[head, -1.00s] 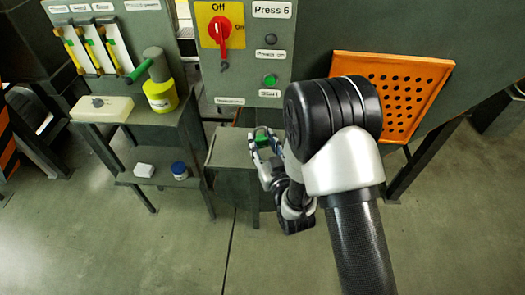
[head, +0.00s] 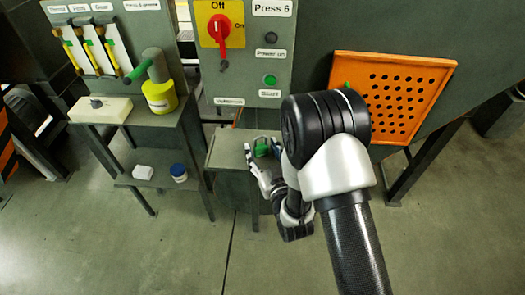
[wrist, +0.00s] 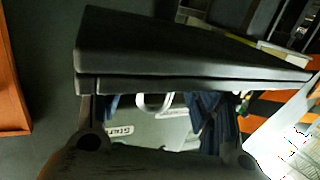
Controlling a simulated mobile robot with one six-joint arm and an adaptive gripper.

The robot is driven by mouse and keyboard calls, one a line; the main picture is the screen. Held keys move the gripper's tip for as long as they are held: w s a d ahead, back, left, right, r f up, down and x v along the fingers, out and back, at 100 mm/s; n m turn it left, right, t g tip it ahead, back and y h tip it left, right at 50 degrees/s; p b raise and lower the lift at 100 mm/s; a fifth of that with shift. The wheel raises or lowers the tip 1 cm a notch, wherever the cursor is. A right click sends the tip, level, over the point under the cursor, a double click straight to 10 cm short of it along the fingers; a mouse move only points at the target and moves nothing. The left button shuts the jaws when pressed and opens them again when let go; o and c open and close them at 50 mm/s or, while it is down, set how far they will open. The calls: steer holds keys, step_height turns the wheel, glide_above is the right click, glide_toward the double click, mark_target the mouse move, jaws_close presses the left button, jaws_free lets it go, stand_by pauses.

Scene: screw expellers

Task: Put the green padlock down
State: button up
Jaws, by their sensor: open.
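The green padlock (head: 262,148) is at the top of the small grey-green stand (head: 228,150) below the Press 6 panel in the head view. It appears to rest on the stand's top, but its underside is hidden. My gripper (head: 263,151) is open, with its fingers spread to either side of the padlock and clear gaps beside it. In the wrist view a pale metal loop (wrist: 154,104), seemingly the padlock's shackle, shows beyond my dark gripper body. The padlock's body is hidden there.
The Press 6 panel (head: 245,90) with a red switch (head: 218,30) rises behind the stand. An orange perforated guard (head: 410,95) is at right.

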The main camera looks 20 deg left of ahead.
steer(key=shift+r, duration=0.1)
steer(key=shift+r+p, duration=0.2)
steer(key=shift+p, duration=0.15)
steer(key=v, duration=1.2)
steer(key=shift+f+p, duration=0.15)
steer(key=shift+p, duration=0.3)
steer(key=shift+w, duration=0.15)
